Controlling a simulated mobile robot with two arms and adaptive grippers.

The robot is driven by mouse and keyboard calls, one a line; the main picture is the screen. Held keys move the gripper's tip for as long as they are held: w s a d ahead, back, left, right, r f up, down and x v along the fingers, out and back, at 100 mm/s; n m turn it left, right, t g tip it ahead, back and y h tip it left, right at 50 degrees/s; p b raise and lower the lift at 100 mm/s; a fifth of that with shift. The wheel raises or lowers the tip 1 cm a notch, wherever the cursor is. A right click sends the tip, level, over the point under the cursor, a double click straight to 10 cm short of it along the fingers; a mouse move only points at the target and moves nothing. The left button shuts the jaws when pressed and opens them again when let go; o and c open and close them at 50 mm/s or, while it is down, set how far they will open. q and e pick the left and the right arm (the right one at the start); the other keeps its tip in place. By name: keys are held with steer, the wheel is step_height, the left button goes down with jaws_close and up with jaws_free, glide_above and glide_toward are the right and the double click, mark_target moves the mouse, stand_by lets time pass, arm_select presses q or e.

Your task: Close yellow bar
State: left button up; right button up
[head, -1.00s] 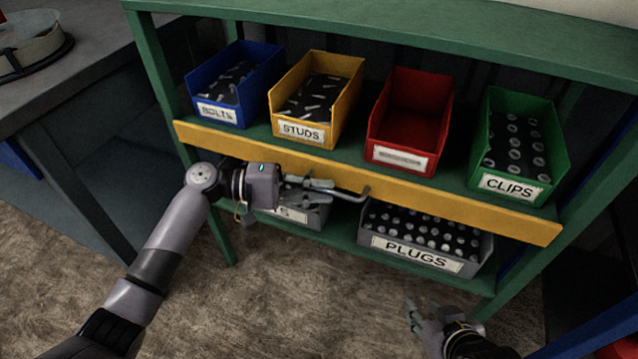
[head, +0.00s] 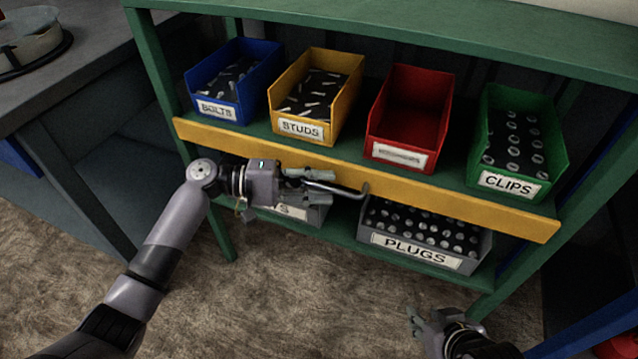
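The yellow bar (head: 465,201) runs across the front edge of the green shelf, below the upper row of bins. It slopes down to the right in the picture. A thin grey bent handle (head: 352,190) stands out from its front near the middle. My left gripper (head: 322,180) is in front of the bar, its fingers at the left part of the handle. The fingers overlap the handle, so I cannot tell whether they are closed on it. My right gripper (head: 413,319) is low at the bottom of the view, away from the bar, its fingers apart and empty.
Behind the bar stand a blue bolts bin (head: 218,110), a yellow studs bin (head: 300,128), an empty red bin (head: 400,155) and a green clips bin (head: 508,184). Below are a grey plugs bin (head: 417,248) and another grey bin (head: 290,213), partly hidden by my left gripper.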

arm_select(q)
steer(key=shift+a, duration=0.1)
steer(key=a, duration=1.1)
steer(key=shift+s+a+r, duration=0.4)
steer(key=shift+s+r, duration=0.05)
